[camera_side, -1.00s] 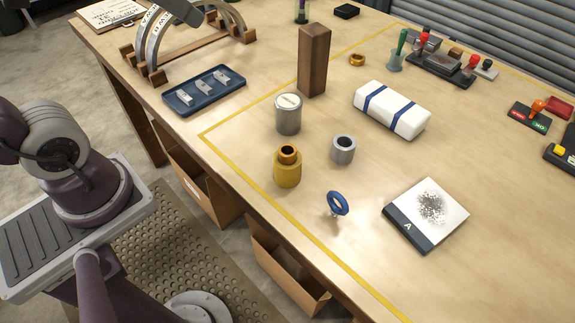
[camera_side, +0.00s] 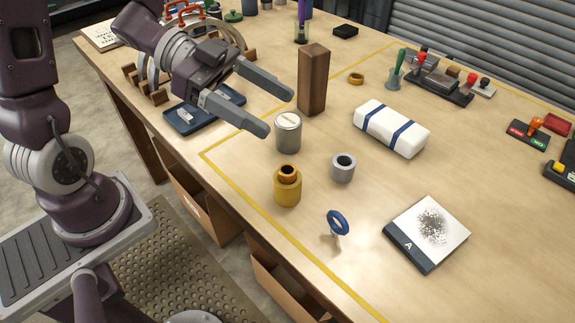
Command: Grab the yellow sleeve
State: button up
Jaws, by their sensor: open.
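The yellow sleeve (camera_side: 287,191) stands upright on the table, left of the grey ring-shaped part (camera_side: 343,168). A copper-coloured collar (camera_side: 287,171) with a dark hole shows at its top. My gripper (camera_side: 279,113) is at the upper left, above the table. Its two grey fingers are spread and point to the lower right, with nothing between them. In the picture it is above the sleeve, behind and over the silver can (camera_side: 288,133), and apart from the sleeve.
The silver can stands just behind the sleeve, and a tall brown block (camera_side: 313,80) stands behind that. A blue ring (camera_side: 338,222) stands at front right. A blue tray (camera_side: 190,118) lies partly under my arm. A white blue-banded package (camera_side: 391,129) lies to the right.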

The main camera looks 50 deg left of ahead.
send_near(300, 201)
jog(key=d+r, duration=0.1)
jog(key=w+d+r, duration=0.1)
jog(key=r, duration=0.1)
jog(key=shift+w+d+r, duration=0.1)
jog(key=shift+w+d, duration=0.1)
jog(key=shift+d, duration=0.05)
jog(key=x, duration=0.7)
jog(key=shift+s+f, duration=0.1)
jog(key=shift+f, duration=0.25)
jog(key=shift+r, duration=0.1)
grip_shut()
